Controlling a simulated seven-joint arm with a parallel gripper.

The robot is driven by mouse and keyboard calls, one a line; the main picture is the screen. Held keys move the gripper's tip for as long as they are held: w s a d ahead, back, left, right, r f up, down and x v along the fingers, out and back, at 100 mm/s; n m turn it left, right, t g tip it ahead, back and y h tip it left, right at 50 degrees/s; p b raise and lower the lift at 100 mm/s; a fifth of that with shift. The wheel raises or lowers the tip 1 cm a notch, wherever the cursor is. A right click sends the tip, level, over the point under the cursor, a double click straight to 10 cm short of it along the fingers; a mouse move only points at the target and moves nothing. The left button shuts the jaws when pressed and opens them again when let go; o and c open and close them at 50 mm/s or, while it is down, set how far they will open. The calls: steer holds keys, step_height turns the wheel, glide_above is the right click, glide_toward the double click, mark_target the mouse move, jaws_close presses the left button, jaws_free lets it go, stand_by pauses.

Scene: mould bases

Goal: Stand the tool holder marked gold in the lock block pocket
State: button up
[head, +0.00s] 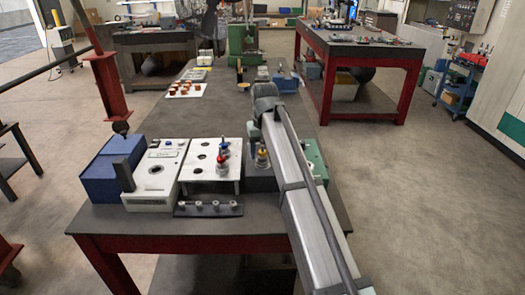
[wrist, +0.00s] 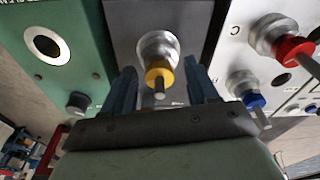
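The tool holder with the gold ring (head: 262,158) stands upright in a dark grey block (head: 259,182). In the wrist view the gold holder (wrist: 158,72) shows its metal flange, gold ring and thin tool tip, with the grey block (wrist: 126,18) beneath. I cannot read a label showing whether this is the lock block. My gripper (wrist: 162,88) is open, its two blue fingers on either side of the gold holder with gaps at both sides. The fingers are hidden in the head view.
A white plate with holes (head: 232,150) on the left holds red (head: 223,166) and blue (head: 224,150) holders. A green block (wrist: 62,70) with an empty ringed hole is on the other side. A white device (head: 150,188) and a blue box (head: 101,178) stand further left.

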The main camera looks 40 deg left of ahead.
steer(key=shift+o, duration=0.3)
step_height(320, 180, up, 14)
steer(key=s+d, duration=0.1)
steer(key=shift+d+f, duration=0.15)
steer(key=shift+d, duration=0.05)
stand_by(0.5)
